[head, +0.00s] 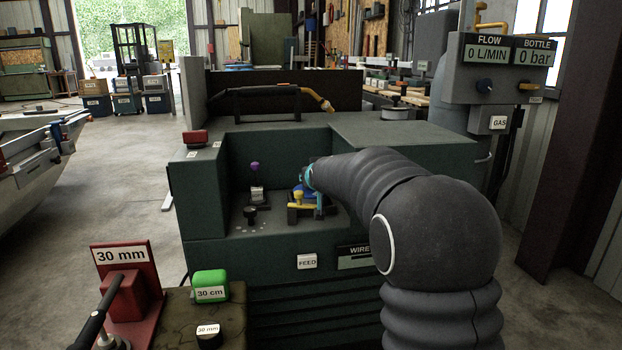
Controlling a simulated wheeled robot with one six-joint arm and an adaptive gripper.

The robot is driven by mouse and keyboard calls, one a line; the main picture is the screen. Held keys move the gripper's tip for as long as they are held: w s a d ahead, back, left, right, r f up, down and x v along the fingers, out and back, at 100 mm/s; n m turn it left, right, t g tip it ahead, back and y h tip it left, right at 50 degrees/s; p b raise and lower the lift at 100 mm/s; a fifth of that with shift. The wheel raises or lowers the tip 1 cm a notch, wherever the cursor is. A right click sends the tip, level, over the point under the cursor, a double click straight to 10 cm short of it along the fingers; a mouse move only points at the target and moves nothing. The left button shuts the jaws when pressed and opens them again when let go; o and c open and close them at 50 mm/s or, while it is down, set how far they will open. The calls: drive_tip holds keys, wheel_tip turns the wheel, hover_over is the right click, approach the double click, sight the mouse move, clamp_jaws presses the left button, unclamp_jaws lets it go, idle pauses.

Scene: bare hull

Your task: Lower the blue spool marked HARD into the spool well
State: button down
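The green-grey wire feeder (205,215) stands in front of me with an open recess in its top. A small blue round thing (296,191), probably the spool, sits low in the recess beside a yellow and dark fitting (298,207). No HARD marking can be read on it, and it is partly covered. My arm reaches in from the right, and my gripper (310,182) is at the blue thing, mostly hidden behind my wrist. I cannot tell a separate spool well opening from here.
Inside the recess are a purple knob (255,166), a small labelled block (257,194) and a black knob (250,214). Recess walls stand left, behind and right. A red 30 mm stand (125,280) and green 30 cm block (210,284) are at front left.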

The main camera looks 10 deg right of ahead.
drive_tip(key=shift+f+b, duration=0.4)
drive_tip(key=c, duration=0.8)
unclamp_jaws()
drive_tip(key=o, duration=0.5)
drive_tip(key=shift+f, duration=0.15)
drive_tip(key=shift+r+p, duration=2.9)
drive_tip(key=shift+r, duration=1.75)
